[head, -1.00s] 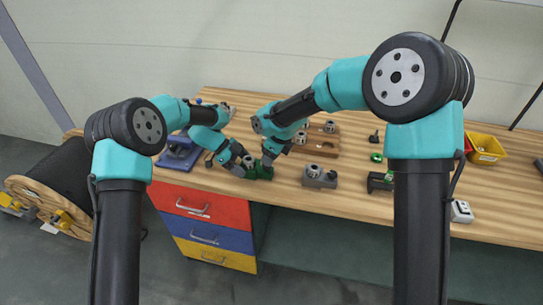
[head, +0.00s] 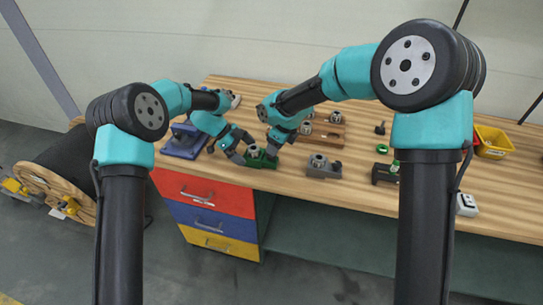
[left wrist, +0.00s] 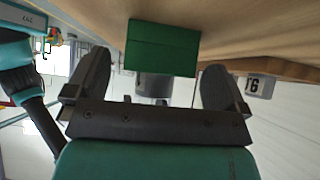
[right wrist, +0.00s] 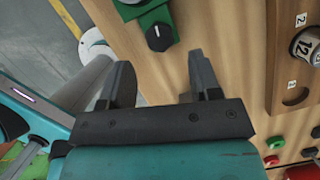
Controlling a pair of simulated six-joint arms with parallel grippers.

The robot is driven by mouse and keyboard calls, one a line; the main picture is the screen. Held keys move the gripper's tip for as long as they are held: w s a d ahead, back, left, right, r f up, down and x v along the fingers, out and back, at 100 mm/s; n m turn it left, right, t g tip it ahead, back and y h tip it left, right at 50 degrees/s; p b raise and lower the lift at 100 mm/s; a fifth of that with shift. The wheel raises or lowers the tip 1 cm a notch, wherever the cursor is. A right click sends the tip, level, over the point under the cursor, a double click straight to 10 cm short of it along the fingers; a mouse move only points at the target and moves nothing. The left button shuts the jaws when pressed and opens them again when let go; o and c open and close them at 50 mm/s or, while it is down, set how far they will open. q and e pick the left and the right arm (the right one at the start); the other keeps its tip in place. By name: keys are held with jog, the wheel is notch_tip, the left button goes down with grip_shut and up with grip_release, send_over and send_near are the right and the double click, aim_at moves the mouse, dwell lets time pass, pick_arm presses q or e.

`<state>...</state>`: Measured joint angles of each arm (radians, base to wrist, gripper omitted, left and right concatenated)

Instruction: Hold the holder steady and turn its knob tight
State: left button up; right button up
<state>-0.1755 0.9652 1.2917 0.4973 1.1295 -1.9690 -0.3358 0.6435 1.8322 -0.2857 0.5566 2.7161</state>
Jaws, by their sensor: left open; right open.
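The green holder (head: 262,162) stands near the bench's front edge in the head view. In the right wrist view the green holder (right wrist: 142,16) carries a black knob (right wrist: 159,37) with a white mark. In the left wrist view the holder's green block (left wrist: 162,48) shows beyond my fingers, with a grey round part (left wrist: 154,86) below it. My left gripper (left wrist: 155,84) is open, its fingers on either side of that grey part; contact cannot be told. My right gripper (right wrist: 162,78) is open and empty, its fingertips short of the knob. In the head view both grippers are close beside the holder.
A grey holder (head: 322,168) and a dark one (head: 385,174) stand right along the front edge. A wooden board (head: 328,137) with round parts lies behind. A blue device (head: 184,142) is on the left, a yellow bin (head: 491,142) on the far right.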

pick_arm(q)
jog(key=v, duration=1)
jog(key=shift+a+r, duration=0.15)
jog(key=shift+a, duration=0.05)
